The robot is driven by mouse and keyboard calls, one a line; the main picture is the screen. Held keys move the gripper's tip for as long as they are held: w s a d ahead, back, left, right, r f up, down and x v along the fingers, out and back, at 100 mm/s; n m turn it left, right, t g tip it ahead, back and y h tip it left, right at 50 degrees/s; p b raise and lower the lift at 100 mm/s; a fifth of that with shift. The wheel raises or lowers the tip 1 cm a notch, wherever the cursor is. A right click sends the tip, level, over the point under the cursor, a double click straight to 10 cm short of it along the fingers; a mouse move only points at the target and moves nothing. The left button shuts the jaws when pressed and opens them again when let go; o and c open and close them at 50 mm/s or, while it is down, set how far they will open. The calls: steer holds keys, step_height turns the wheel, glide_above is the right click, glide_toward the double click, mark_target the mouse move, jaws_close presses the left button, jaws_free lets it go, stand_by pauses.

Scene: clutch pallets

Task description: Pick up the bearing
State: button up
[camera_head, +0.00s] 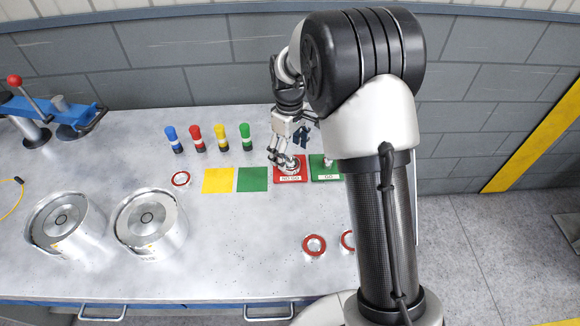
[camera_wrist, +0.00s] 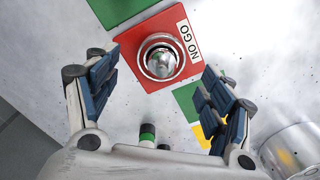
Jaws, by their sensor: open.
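A silver ring that looks like the bearing (camera_wrist: 145,66) sits around the shiny post (camera_wrist: 162,63) on the red NO GO block (camera_wrist: 182,20). In the head view the red block (camera_head: 291,179) is partly covered by my gripper (camera_head: 288,150). In the wrist view my gripper (camera_wrist: 160,85) is open and empty, its blue-padded fingers apart on either side of the lower picture. The ring lies ahead of the fingers, roughly centred between them. I cannot tell the exact gap between fingertips and ring. More red-faced bearings lie flat on the table, one at left (camera_head: 181,179) and one at front (camera_head: 314,245).
The green GO block (camera_head: 325,174) stands right of the red block, partly behind my arm. Yellow (camera_head: 218,180) and green (camera_head: 252,179) squares lie left. Several coloured-top cylinders stand behind them. Two large metal drums (camera_head: 151,220) stand at left; a blue press (camera_head: 50,112) is beyond.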

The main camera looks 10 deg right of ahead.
mark_target(290, 156)
step_height(290, 156, down, 4)
steer(key=shift+s+r+b, duration=0.1)
steer(key=shift+s+b, duration=0.05)
steer(key=shift+b, duration=0.5)
steer(key=shift+c, duration=0.4)
steer(key=shift+r, duration=0.1)
steer(key=c, duration=1.3)
